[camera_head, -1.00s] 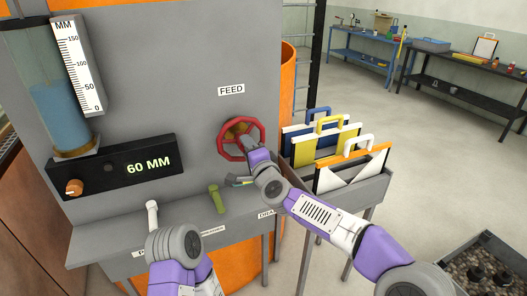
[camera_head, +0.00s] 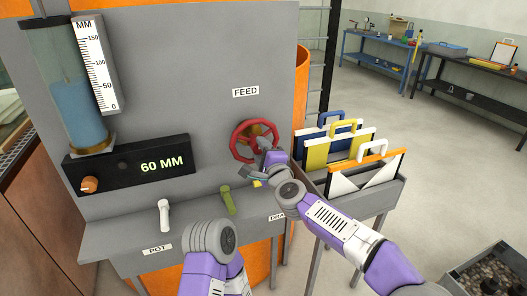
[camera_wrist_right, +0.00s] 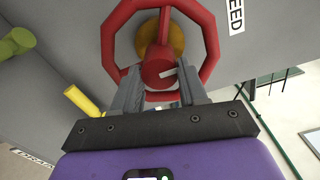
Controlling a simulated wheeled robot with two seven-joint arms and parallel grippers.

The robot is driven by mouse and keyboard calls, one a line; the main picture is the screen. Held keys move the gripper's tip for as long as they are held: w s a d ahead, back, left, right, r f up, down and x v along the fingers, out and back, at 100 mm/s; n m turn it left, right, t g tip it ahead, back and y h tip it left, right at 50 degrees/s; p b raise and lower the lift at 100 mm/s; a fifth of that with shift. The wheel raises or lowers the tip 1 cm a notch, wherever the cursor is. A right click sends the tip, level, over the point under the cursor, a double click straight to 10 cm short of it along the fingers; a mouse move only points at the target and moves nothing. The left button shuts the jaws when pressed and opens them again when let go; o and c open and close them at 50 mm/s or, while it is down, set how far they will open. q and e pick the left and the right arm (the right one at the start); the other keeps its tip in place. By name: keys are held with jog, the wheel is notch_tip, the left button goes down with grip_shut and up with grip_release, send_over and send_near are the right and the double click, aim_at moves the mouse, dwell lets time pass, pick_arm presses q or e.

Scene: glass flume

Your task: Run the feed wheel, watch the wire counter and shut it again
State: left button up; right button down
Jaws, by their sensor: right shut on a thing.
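The red feed wheel (camera_head: 240,155) is on the grey panel under the FEED label (camera_head: 245,92). My right gripper (camera_head: 267,150) is at the wheel. In the right wrist view its fingers (camera_wrist_right: 158,88) are shut on the wheel's red knob (camera_wrist_right: 157,68), with the ring and an orange-yellow hub (camera_wrist_right: 176,38) behind.
A white lever (camera_head: 164,215), an olive lever (camera_head: 227,200) and a partly hidden yellow lever (camera_head: 257,183) stand along the grey ledge below. A rack with coloured, handled boards (camera_head: 318,153) is right of the wheel, close to my right arm. Open floor lies beyond.

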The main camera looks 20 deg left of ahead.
jog(key=c, duration=0.6)
grip_release()
jog(key=shift+d, duration=0.1)
jog(key=shift+b+v, duration=0.7)
jog(key=shift+v, duration=3.05)
